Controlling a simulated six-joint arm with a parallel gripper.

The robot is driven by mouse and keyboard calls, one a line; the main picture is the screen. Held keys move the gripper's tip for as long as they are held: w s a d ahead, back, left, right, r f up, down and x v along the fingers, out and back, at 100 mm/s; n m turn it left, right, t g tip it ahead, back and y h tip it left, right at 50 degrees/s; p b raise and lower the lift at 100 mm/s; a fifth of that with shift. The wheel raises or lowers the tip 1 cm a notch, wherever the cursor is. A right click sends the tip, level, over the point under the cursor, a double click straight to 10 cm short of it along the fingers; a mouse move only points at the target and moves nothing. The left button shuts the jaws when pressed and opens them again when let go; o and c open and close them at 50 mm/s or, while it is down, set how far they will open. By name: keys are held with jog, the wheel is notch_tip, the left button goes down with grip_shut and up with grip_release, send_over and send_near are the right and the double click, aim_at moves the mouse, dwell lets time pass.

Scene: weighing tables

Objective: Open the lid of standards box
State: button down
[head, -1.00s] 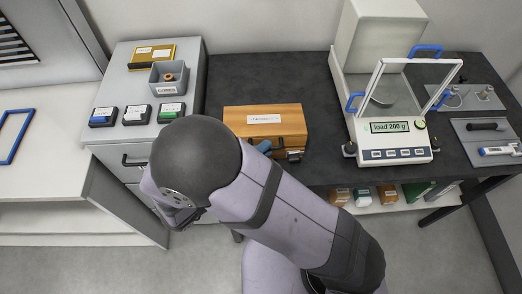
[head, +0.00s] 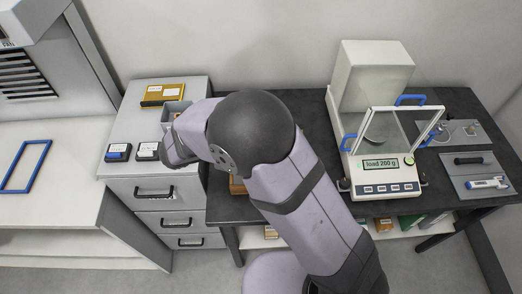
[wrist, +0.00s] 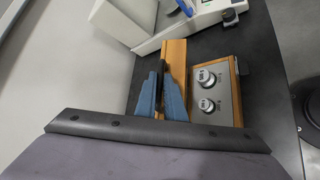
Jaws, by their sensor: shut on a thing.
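The wooden standards box (wrist: 238,85) is open in the wrist view, showing a grey insert (wrist: 222,112) with two round metal weights. Its orange lid (wrist: 176,55) is swung up on the left side of the box. My gripper (wrist: 160,88) has blue fingers either side of a dark part on the lid, apparently its handle, and is shut on it. In the head view my arm hides the gripper, the lid and nearly all of the box; only a wooden sliver (head: 237,187) shows.
A balance (head: 385,172) reading "load 200 g" stands right of the box on the dark table (head: 300,102). Farther right is a grey tray (head: 470,166) with tools. A drawer cabinet (head: 150,190) with small boxes stands left. The table behind my arm is bare.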

jog(key=w+n+g+p, duration=0.1)
jog(key=w+g+p, duration=0.1)
jog(key=w, duration=0.7)
jog(key=shift+w+r+n+y, duration=0.25)
jog(key=shift+w+n+y, duration=0.05)
jog(key=shift+w, duration=0.1)
jog(key=c, duration=2.1)
grip_release()
jog(key=shift+o, duration=1.3)
jog(key=shift+s, duration=0.1)
jog(key=shift+f, duration=0.1)
jog(key=shift+a, duration=0.15)
